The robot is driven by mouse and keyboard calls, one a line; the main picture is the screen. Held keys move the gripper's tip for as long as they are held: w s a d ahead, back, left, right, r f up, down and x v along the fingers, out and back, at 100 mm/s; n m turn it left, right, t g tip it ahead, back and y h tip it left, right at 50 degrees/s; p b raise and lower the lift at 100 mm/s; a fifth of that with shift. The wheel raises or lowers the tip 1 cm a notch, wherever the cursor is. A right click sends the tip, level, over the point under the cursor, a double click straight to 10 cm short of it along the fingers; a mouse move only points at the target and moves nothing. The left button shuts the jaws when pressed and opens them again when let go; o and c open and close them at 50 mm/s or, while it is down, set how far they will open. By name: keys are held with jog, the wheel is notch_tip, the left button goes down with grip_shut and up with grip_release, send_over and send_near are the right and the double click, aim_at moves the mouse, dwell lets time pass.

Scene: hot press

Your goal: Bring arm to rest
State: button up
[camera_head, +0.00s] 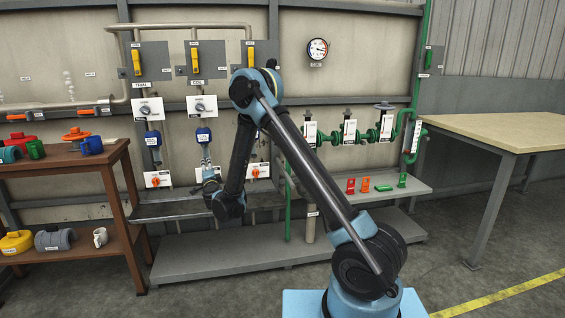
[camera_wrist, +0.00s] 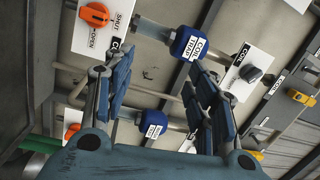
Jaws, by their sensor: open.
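My gripper (camera_head: 209,182) hangs low in front of the wall panel in the head view, with my arm bent in a high elbow above it. In the wrist view my gripper (camera_wrist: 155,78) is open, with its two blue-padded fingers apart and nothing between them. Beyond the fingers is a blue trap (camera_wrist: 186,44) labelled COIL TRAP. It also shows in the head view (camera_head: 203,135), just above my gripper. An orange valve knob (camera_wrist: 95,14) stands by a SHUT/OPEN plate, and a second blue trap (camera_wrist: 154,126) lies lower in the wrist view.
A brown shelf (camera_head: 110,160) with coloured parts stands at left. Grey ledges (camera_head: 200,265) run below the panel. Green pipework (camera_head: 385,128) and a pale-topped table (camera_head: 510,130) are at right. Floor is clear at front right.

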jog(key=d+r+n+g+y, duration=0.1)
jog(key=d+r+n+y, duration=0.2)
jog(key=r, duration=0.4)
jog(key=d+r+n+g+y, duration=0.1)
jog(key=d+r+n, duration=0.3)
jog(key=d+r, duration=0.3)
jog(key=s+d+r+n+g, duration=0.4)
jog(key=s+d, duration=0.3)
jog(key=d, duration=0.3)
jog(key=s+d+f+g+h, duration=0.3)
jog(key=s+d+f, duration=0.3)
jog(key=s+d, duration=0.5)
jog(key=s+d+f+n+g+h, duration=0.1)
jog(key=s+d+f+g+h, duration=0.2)
jog(key=s+d, duration=0.9)
jog(key=s+d+f+g+h, duration=0.3)
jog(key=s+d+f, duration=0.6)
jog(key=s+d, duration=0.3)
jog(key=s+h, duration=0.1)
jog(key=s, duration=0.2)
jog(key=shift+s+d, duration=0.25)
jog(key=shift+s, duration=0.1)
jog(key=shift+w+f, duration=0.2)
jog(key=shift+w, duration=0.25)
